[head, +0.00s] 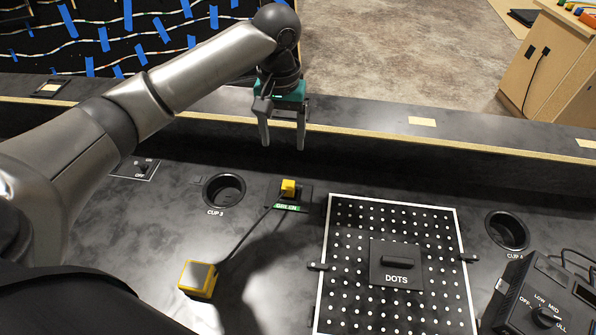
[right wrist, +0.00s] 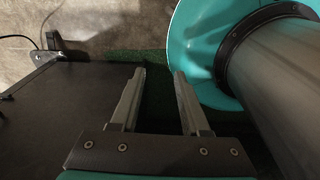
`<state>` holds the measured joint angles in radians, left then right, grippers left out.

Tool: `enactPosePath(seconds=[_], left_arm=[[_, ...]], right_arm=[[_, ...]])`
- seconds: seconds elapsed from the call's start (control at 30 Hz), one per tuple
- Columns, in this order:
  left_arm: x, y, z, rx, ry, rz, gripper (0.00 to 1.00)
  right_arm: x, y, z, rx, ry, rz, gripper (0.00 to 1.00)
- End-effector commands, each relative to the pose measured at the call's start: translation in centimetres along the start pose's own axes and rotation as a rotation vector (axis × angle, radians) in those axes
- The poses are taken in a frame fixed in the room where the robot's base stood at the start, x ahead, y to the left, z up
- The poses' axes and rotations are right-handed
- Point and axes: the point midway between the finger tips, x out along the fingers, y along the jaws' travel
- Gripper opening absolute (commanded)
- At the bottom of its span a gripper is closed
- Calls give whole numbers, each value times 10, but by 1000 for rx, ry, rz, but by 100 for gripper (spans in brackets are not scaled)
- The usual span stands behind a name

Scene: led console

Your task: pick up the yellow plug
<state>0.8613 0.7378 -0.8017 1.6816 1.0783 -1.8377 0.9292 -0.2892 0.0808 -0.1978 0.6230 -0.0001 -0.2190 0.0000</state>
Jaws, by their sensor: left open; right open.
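The small yellow plug (head: 288,187) sits upright in a dark socket plate (head: 304,196) with a green label, in the middle of the head view. A black cable runs from it to a yellow box (head: 197,279) with a grey top, at the lower left. My left gripper (head: 284,142) is open and empty, fingers pointing down. In the picture it is just above the plug, apart from it. My right gripper (right wrist: 159,76) shows in the right wrist view, open with nothing between its fingers.
A dotted panel (head: 343,312) with a DOTS block (head: 396,264) lies right of the plug. Cup holes flank them (head: 224,190). A knob box (head: 543,305) stands at the lower right. A raised ledge (head: 460,154) runs behind the console. A dark surface lies left of my right gripper.

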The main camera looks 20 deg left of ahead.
Motion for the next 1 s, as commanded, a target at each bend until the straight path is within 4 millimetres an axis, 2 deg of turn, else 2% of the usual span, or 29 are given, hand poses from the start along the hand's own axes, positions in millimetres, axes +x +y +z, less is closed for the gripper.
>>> enactPosePath(seconds=[0.4,0.53,0.77,1.0], left_arm=[[80,0,1,0,-4,-3,72],[95,0,0,0,-3,-2,72],[106,2,-2,0,-1,-1,72],[141,7,-6,1,-2,-3,72]], right_arm=[[24,-4,20,-3,-28,-5,46],[28,-4,19,-4,-25,-5,46],[32,-4,15,-4,-18,-4,46],[49,-4,14,-2,-13,-4,46]])
